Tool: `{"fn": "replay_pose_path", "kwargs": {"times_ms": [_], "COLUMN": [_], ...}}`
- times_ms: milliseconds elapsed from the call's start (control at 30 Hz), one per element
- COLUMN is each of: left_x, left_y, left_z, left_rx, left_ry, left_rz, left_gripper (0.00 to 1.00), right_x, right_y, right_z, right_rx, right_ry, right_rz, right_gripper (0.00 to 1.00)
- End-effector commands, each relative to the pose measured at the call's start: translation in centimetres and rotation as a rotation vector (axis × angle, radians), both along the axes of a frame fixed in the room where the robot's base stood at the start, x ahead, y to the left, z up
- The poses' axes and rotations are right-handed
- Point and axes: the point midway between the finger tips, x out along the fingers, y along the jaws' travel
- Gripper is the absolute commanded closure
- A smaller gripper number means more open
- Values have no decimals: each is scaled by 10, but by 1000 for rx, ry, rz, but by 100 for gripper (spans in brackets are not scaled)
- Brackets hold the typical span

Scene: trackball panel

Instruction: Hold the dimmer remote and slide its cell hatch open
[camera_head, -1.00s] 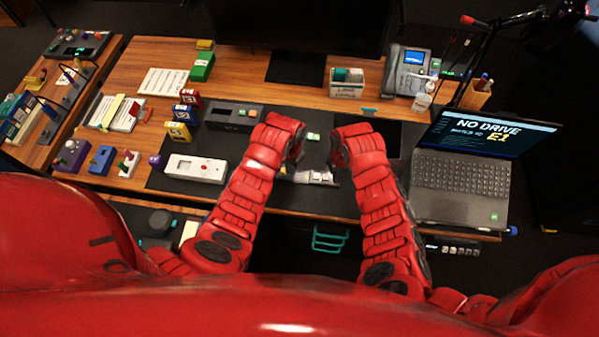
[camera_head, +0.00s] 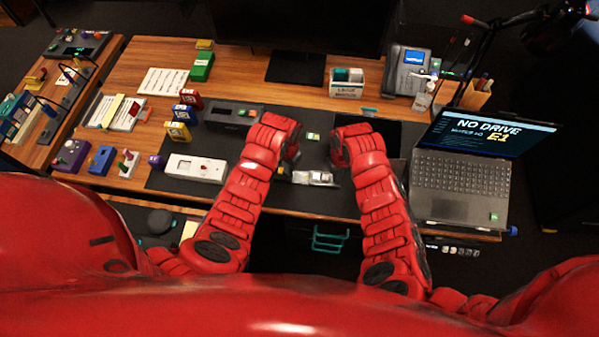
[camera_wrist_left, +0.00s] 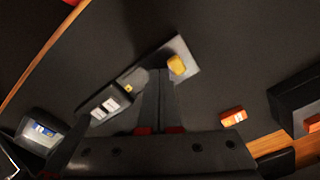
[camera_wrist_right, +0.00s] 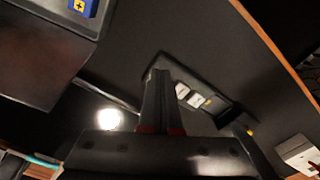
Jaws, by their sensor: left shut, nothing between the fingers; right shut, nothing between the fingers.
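What looks like the dimmer remote (camera_head: 316,179) lies on the dark desk mat near the front edge, between my grippers in the head view. In the left wrist view its dark body (camera_wrist_left: 91,106) has two white parts, and a grey plate with a yellow knob extends at one end. It also shows in the right wrist view (camera_wrist_right: 222,107). I cannot tell which part is the hatch. My left gripper (camera_head: 292,160) is shut and empty above and left of it; its fingers partly cover it in its wrist view. My right gripper (camera_head: 337,160) is shut and empty above and right of it.
A white panel with a red dot (camera_head: 196,168) lies to the left. A dark box (camera_head: 233,115) stands behind it. The open laptop (camera_head: 465,165) stands right of my right arm. A small green-lit block (camera_head: 313,136) lies behind the grippers.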

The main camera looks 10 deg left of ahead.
Motion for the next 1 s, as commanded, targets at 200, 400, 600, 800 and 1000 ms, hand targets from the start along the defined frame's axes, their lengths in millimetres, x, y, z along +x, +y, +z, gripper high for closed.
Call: {"fn": "replay_pose_path", "kwargs": {"times_ms": [200, 400, 600, 800, 1000], "left_x": [-19, -11, -6, -5, -4], "left_y": [-1, -4, -7, -7, -7], "left_z": [0, 24, 46, 53, 56], "left_rx": [3, 1, 0, 1, 1], "left_ry": [50, 30, 16, 11, 8], "left_rz": [-4, -2, -2, -1, -1], "left_gripper": [100, 100, 100, 100, 100], "right_x": [0, -1, -2, -2, -3], "right_y": [0, 0, 0, 0, 0], "right_z": [-4, -3, -3, -3, -1], "right_rx": [1, 0, 1, 0, 0], "right_ry": [-2, 1, 5, 6, 7], "right_rz": [0, 0, 1, 1, 1], "right_gripper": [100, 100, 100, 100, 100]}}
